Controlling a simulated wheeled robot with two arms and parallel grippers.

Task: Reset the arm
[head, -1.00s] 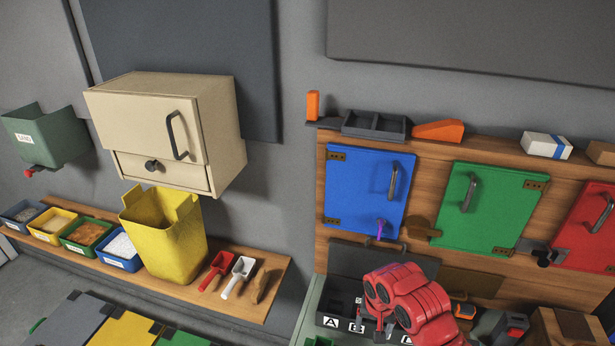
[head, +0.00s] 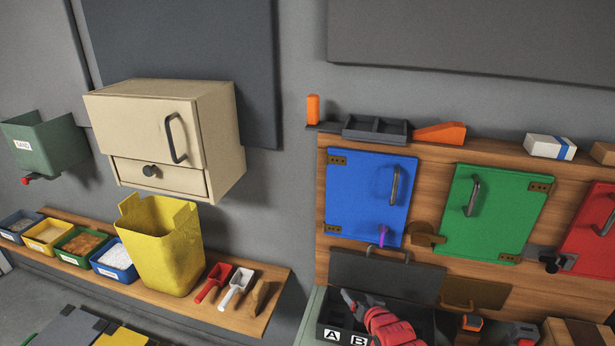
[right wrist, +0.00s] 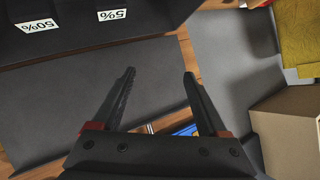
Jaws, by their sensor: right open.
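My right arm, with its red segments, comes up from the bottom edge in the head view. Its dark gripper (head: 349,299) is at the open dark box with A and B labels, in front of the wall panel. Its fingertips are small there. In the right wrist view the same gripper (right wrist: 158,76) shows two dark fingers spread apart with nothing between them. My left arm and gripper are not in view.
The blue door (head: 365,205), green door (head: 510,222) and red door (head: 590,235) are shut on the wooden panel. The dark box (head: 325,315) stands below. A yellow bin (head: 160,250) and scoops stand on the left shelf. A beige cabinet (head: 140,125) hangs above.

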